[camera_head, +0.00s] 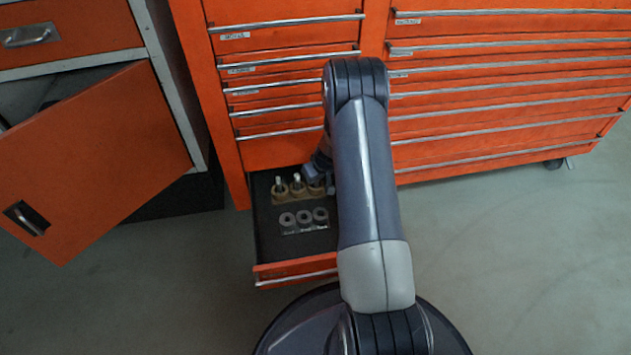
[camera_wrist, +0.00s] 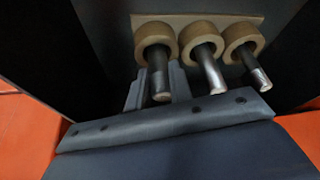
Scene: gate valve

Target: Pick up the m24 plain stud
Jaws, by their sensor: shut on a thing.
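Three metal studs stand in tan ring-shaped holders in the wrist view: a left stud (camera_wrist: 159,76), a middle stud (camera_wrist: 210,70) and a right stud (camera_wrist: 256,70). My gripper (camera_wrist: 156,90) has its two fingers on either side of the left stud and is shut on it. That stud's base still sits in its ring (camera_wrist: 155,37). I cannot read which stud is the M24 one. In the head view, two stud tops show, a left one (camera_head: 279,183) and another (camera_head: 297,180). My gripper (camera_head: 321,178) is at the right end of the row, mostly hidden by my arm.
The studs are in an open drawer (camera_head: 265,240) low in the orange cabinet (camera_head: 290,151). Several grey rings (camera_head: 304,217) lie in a row nearer the drawer front. An orange door (camera_head: 95,150) stands open at the left. Floor at the right is clear.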

